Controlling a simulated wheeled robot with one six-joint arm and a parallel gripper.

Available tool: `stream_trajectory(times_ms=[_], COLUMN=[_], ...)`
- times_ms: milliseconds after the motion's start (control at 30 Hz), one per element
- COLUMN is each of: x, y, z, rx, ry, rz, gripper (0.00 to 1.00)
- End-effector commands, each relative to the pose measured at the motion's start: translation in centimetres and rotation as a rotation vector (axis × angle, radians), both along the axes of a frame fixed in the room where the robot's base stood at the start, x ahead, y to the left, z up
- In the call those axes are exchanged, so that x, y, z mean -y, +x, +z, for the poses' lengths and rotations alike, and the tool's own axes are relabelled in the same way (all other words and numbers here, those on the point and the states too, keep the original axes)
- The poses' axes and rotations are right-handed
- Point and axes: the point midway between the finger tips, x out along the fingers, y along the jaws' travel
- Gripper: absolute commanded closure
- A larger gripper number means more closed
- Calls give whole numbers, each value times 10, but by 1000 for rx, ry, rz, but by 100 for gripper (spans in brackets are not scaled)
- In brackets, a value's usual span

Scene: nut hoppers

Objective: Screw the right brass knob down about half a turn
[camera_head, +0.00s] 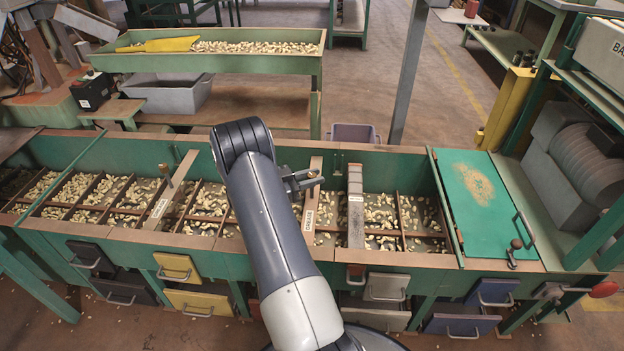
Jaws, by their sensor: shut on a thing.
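The right brass knob (312,174) sits near the far end of a labelled crossbar (309,217) that spans the green hopper. My gripper (304,180) reaches it from the left, with its dark fingers shut around the knob. The fingers hide most of the knob, so its height on the bar is hard to tell. Another brass knob (164,169) stands on a similar labelled crossbar (170,190) to the left, apart from my gripper. My arm hides part of the hopper between the two bars.
The green hopper (110,235) holds nuts in divided compartments. A grey bar (356,200) crosses it just right of my gripper. A green lid (470,195) covers its right end. Drawers (387,287) line its front. A nut trough (210,62) stands behind.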

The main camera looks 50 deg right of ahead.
Motion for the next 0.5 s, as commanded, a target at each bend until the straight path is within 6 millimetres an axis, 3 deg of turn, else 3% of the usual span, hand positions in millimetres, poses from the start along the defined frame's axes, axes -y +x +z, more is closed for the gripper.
stream_trajectory(times_ms=[500], x=[1], y=[-1], z=[-2], rx=[0], ry=[-2], rz=[-402], gripper=[98])
